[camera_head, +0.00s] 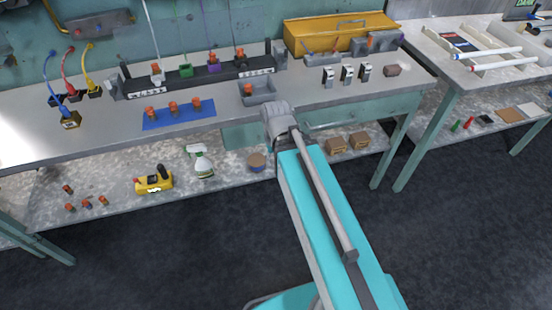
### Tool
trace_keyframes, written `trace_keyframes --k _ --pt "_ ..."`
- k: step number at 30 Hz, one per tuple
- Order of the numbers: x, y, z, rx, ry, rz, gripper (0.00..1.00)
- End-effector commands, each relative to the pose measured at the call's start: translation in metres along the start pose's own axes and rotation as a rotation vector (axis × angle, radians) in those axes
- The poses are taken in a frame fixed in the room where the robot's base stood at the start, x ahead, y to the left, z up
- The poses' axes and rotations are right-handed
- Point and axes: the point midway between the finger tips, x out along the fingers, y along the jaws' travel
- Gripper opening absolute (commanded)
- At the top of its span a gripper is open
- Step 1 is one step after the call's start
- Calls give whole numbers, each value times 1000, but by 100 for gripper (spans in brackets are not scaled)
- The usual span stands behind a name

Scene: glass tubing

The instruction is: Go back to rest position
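My turquoise and grey arm reaches up from the bottom right of centre toward the front edge of the workbench (100,128). A rounded grey joint shows at its far end, in front of the bench edge. I make out no gripper fingers, so whether my gripper is open or holds anything does not show.
The bench holds a blue mat (179,115) with orange-topped pieces, a black rack (200,78), a grey tray (257,91) and a yellow toolbox (340,32). A second table (475,80) stands right. The dark floor (450,240) is clear.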

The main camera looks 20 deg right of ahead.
Motion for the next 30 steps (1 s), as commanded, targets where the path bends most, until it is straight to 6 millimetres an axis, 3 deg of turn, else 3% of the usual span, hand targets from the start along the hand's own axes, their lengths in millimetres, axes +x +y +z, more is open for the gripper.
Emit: trace_keyframes --k 11,24,30 --pt "-6 0 -1 -4 1 2 51" --pt "-61 0 0 -5 1 3 51" --pt "-70 0 0 -5 1 4 51"
